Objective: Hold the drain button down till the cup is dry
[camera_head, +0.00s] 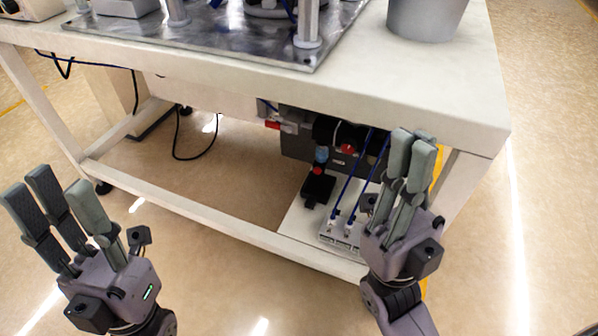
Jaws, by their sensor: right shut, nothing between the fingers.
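A small bluish cup (321,155) hangs under the table on the dark air unit. A small red part (317,171) sits just below the cup and looks like the drain button. Whether the cup holds liquid is too small to tell. My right gripper (412,146) is shut and empty, fingers up, in front of the table's right front edge. It is to the right of the cup and apart from it, and it hides part of the unit. My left gripper (56,188) is open and empty at the lower left, far from the cup.
The white table (420,95) overhangs the unit, with a metal plate (200,45) and a grey bucket (425,18) on top. A red knob (347,148) and blue tubes (347,192) are right of the cup. A lower rail (200,208) crosses in front. The floor before it is clear.

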